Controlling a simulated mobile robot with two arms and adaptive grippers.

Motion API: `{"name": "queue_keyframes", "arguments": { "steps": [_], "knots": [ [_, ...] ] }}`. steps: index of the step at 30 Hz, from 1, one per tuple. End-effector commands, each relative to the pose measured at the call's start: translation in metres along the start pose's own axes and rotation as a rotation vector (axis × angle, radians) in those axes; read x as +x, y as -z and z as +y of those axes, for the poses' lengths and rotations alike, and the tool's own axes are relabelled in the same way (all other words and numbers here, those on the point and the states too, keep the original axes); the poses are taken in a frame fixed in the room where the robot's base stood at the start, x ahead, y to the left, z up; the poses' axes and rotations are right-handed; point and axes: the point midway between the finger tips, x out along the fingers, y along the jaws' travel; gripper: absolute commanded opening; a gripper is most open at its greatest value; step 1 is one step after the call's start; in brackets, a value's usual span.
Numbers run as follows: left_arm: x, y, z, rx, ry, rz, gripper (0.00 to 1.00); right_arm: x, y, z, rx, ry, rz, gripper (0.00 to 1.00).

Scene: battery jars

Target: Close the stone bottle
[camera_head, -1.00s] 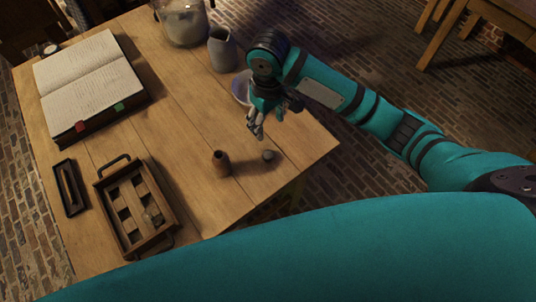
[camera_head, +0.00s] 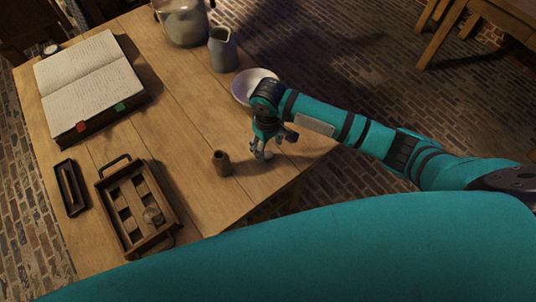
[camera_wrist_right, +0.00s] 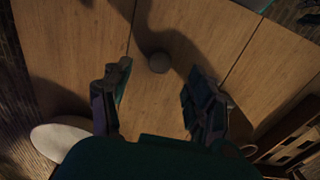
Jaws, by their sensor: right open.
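The stone bottle (camera_head: 221,163), small and brown, stands upright on the wooden table near its front edge, open at the top. A small round grey stopper (camera_wrist_right: 158,62) lies on the table in the right wrist view. My right gripper (camera_head: 263,154) is open above the stopper, to the right of the bottle, and largely hides the stopper in the head view. In the right wrist view the two fingers of the right gripper (camera_wrist_right: 158,93) are apart, with the stopper beyond and between their tips. My left gripper is not in view.
A wooden crate (camera_head: 112,178) and a narrow dark tray (camera_head: 62,187) lie at left. An open book (camera_head: 90,82), a grey jug (camera_head: 222,50), a large pot (camera_head: 184,24) and a pale bowl (camera_head: 241,90) stand farther back. The table's middle is clear.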

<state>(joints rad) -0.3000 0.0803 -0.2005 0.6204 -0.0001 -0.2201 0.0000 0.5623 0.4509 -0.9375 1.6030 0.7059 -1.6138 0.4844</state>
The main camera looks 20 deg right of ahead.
Motion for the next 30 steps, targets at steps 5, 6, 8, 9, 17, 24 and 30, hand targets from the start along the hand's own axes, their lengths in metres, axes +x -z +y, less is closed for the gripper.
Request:
{"name": "queue_keyframes", "arguments": {
  "steps": [5,6,8,9,17,24,30],
  "knots": [
    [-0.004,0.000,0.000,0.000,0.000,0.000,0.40,0.015,0.000,0.000,0.001,-0.001,-0.004,0.59],
    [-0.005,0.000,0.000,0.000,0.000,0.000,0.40,0.022,0.000,0.000,0.001,-0.002,-0.004,0.59],
    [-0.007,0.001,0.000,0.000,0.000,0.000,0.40,0.031,0.001,0.000,0.001,-0.001,-0.003,0.59],
    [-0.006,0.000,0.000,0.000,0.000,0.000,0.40,0.037,0.001,0.000,0.000,-0.001,-0.002,0.59],
    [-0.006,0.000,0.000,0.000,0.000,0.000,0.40,0.052,0.002,0.000,0.000,-0.001,0.001,0.59],
    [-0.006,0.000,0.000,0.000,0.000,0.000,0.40,0.052,0.001,0.000,0.000,-0.001,0.001,0.59],
    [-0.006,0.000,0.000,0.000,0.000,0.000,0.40,0.051,0.001,0.000,0.000,-0.001,0.000,0.33]
  ]
}}
